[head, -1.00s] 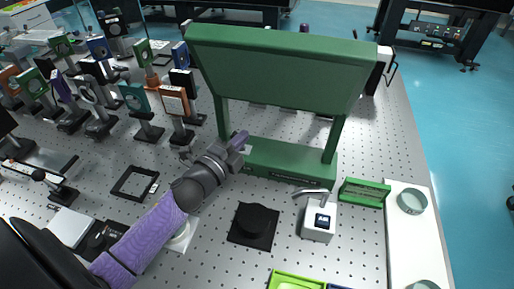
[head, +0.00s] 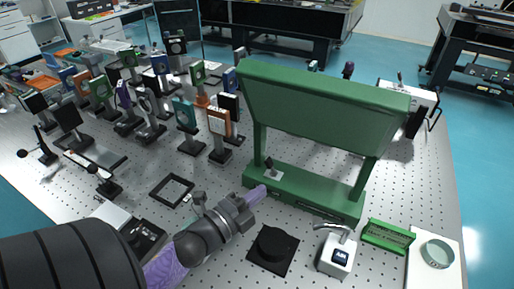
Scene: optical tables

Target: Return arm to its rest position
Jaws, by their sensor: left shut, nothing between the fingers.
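My left arm comes in from the lower left of the head view, with a purple sleeve and a dark grey wrist. My left gripper (head: 256,194) is shut and empty. Its purple fingertips are beside the left front of the green stand (head: 318,108), close to its base; I cannot tell whether they touch. A small dark part on a light plate (head: 271,172) sits on the stand's base just behind the fingertips. My right gripper is not in view.
A black round base (head: 272,246), a small white device with a display (head: 338,254) and a green rack (head: 388,236) stand in front of the stand. Several mounted optics (head: 218,135) crowd the left. A black square frame (head: 172,190) lies left of my wrist.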

